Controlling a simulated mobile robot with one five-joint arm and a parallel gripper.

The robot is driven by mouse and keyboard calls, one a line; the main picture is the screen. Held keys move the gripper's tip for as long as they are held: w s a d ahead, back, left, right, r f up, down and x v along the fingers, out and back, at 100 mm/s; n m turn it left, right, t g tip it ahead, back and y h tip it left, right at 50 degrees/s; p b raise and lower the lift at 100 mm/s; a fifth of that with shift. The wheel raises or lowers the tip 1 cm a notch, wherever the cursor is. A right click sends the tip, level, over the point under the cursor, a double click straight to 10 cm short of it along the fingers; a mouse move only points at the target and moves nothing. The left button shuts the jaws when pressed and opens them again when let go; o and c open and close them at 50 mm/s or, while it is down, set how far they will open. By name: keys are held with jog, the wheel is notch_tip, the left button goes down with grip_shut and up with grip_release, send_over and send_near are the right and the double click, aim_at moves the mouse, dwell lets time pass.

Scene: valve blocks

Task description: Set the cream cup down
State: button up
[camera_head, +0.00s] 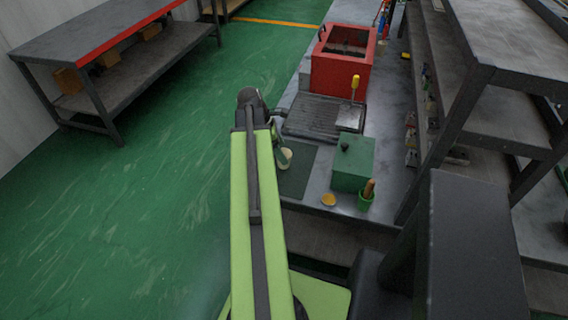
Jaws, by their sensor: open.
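The cream cup (285,160) is small in the head view, at the left edge of the workbench, by a dark green mat (297,181). My green arm reaches away from me, and my gripper (280,146) is at its far end, right at the cup. The gripper is open. The arm's end covers part of the cup's surroundings, and I cannot tell whether the fingers touch it or whether its base rests fully on the mat.
On the grey bench (398,183) stand a green box (353,163), a green pot (366,197) with a brown handle, a yellow disc (328,199), a dark ribbed tray (308,117) and a red box (342,74). Shelving (485,110) borders the right.

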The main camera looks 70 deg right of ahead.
jog(key=b+x, duration=0.2)
jog(key=x, duration=0.1)
jog(key=shift+w+f, duration=0.1)
jog(key=shift+f, duration=0.25)
jog(key=shift+r, duration=0.2)
jog(key=shift+c, duration=0.2)
